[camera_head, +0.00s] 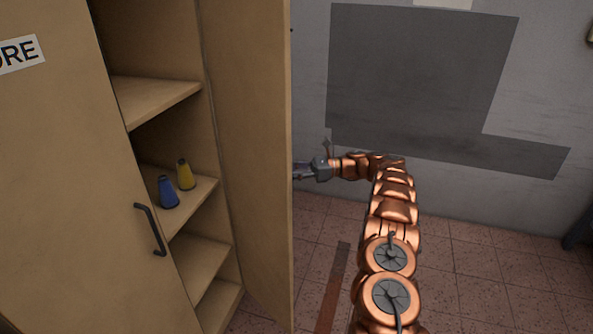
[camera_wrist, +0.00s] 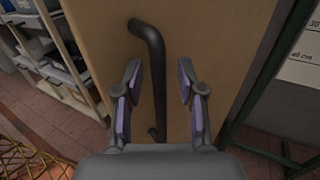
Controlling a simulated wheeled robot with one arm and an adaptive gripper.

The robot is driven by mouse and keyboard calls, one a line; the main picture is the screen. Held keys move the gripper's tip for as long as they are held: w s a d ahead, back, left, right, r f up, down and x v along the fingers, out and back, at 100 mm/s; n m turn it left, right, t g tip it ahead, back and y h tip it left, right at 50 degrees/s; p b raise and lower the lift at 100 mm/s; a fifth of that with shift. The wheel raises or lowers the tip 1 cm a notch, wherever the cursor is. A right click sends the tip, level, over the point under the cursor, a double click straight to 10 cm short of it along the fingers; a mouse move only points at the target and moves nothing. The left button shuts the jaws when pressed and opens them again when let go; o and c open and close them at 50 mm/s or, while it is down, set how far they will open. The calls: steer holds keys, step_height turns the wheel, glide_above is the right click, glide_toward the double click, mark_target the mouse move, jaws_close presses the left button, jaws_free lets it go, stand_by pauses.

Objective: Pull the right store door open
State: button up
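The right store door (camera_head: 250,140) stands swung open, showing the shelves of the tan cupboard. Its black handle (camera_wrist: 152,60) shows in the wrist view on the tan door face (camera_wrist: 215,40); the head view hides this handle behind the door. My gripper (camera_wrist: 160,80) is open, with the handle between its two fingers and visible gaps beside it. In the head view my gripper (camera_head: 300,170) is at the right of the door's free edge, its tips partly hidden. The left store door (camera_head: 60,150) is shut, with its own black handle (camera_head: 150,229).
A blue cone-shaped item (camera_head: 168,192) and a yellow one (camera_head: 185,174) stand on a middle shelf (camera_head: 195,200). Tiled floor (camera_head: 480,270) is clear at the right, before a grey wall (camera_head: 550,100). Loaded shelving (camera_wrist: 60,60) stands at the left of the wrist view.

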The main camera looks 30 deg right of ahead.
mark_target(291, 143)
step_height(291, 143, up, 10)
stand_by(0.7)
